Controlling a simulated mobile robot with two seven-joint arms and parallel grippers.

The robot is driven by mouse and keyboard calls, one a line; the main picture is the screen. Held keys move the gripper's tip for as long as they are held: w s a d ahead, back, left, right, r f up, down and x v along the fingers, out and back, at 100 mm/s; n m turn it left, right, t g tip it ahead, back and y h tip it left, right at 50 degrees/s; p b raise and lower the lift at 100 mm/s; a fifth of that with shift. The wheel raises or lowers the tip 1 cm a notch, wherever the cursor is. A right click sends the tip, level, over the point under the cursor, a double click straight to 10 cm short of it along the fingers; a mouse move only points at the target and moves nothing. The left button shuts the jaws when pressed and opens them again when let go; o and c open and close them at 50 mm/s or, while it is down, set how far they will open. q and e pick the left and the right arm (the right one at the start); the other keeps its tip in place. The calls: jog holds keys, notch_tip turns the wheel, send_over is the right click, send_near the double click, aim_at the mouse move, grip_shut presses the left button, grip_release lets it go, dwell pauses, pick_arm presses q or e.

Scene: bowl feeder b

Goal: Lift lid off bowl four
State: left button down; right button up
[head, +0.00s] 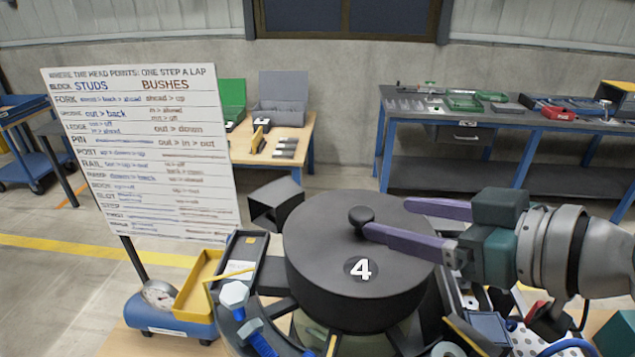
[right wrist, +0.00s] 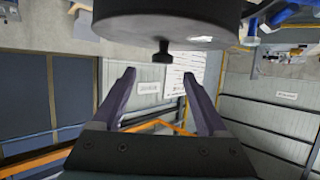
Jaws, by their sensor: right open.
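The black round lid (head: 325,240) with a white "4" sits on bowl four, and a short knob (head: 360,214) stands up from its middle. The bowl (head: 375,338) shows only in part beneath the lid. My right gripper (head: 385,217) comes in level from the right, just above the lid, with its purple fingers open. In the head view the near fingertip overlaps the knob's base. In the right wrist view the knob (right wrist: 162,52) lines up between the fingertips (right wrist: 158,74), just beyond them; nothing is held. My left gripper is out of view.
A whiteboard (head: 140,150) stands at the left. A yellow bin (head: 200,282), a blue scale (head: 165,318) and a large bolt (head: 236,295) lie left of the bowl. Small parts crowd the lower right, under my right arm. Workbenches (head: 500,120) stand at the back.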

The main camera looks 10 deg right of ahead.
aim_at(362, 212)
jog(key=shift+p+x, duration=0.6)
jog(key=shift+x, duration=2.05)
jog(key=shift+s+a, duration=0.1)
jog(key=shift+c, duration=0.3)
grip_shut()
